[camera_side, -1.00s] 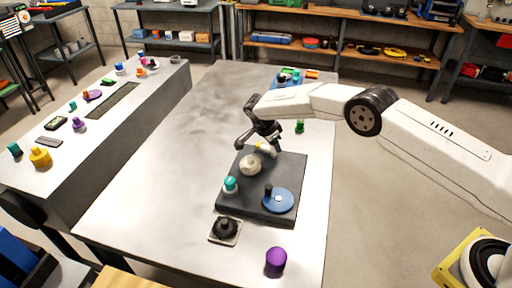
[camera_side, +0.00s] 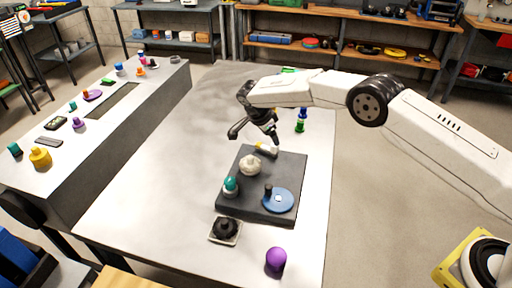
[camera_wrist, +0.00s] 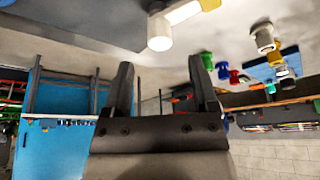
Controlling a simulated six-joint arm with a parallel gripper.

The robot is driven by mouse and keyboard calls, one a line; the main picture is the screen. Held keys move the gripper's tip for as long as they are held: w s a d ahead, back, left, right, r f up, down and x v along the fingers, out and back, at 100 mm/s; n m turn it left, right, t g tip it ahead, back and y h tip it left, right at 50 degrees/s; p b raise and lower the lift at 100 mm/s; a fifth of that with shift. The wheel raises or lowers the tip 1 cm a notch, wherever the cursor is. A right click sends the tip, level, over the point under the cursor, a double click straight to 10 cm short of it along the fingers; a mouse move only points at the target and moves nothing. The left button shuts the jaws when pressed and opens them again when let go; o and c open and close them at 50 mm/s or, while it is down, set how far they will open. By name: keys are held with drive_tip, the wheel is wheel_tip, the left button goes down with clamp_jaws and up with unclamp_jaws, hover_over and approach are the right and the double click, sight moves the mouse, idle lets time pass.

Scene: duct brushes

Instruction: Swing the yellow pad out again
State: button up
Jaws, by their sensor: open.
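A dark board (camera_side: 293,165) lies on the grey table. The yellow pad (camera_side: 260,145) is a small patch on a white arm at the board's far edge, beside a white post (camera_side: 274,150). In the wrist view the yellow and white arm (camera_wrist: 184,12) shows at the top, cut by the frame, with the white post (camera_wrist: 159,34) at its end. My gripper (camera_side: 256,135) is open just above and behind the far edge of the board. In the wrist view my fingers (camera_wrist: 160,65) are apart with nothing between them, and the post is beyond them.
The board also carries a cream knob (camera_side: 250,166), a teal-topped knob (camera_side: 230,186) and a blue disc (camera_side: 284,202) with a dark peg. A black knob (camera_side: 226,228) and a purple knob (camera_side: 275,260) stand nearer. A green and blue bottle (camera_side: 301,120) stands behind right.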

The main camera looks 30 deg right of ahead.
drive_tip(key=shift+v, duration=1.4)
drive_tip(key=s+d+r+n+t+y, duration=0.1)
drive_tip(key=s+d+r+n, duration=0.1)
drive_tip(key=s+n, duration=0.4)
drive_tip(key=s+d+r+n+y, duration=0.2)
drive_tip(key=s+n, duration=0.4)
drive_tip(key=s, duration=1)
drive_tip(key=s+d+r+n+t+y, duration=0.1)
drive_tip(key=s+d+r+n, duration=0.2)
drive_tip(key=s, duration=0.8)
drive_tip(key=d+n, duration=0.1)
drive_tip(key=n, duration=0.1)
drive_tip(key=shift+s+r+n+t+y, duration=0.25)
drive_tip(key=shift+s+n+t+y, duration=0.05)
drive_tip(key=shift+s+n, duration=0.1)
drive_tip(key=shift+d, duration=0.15)
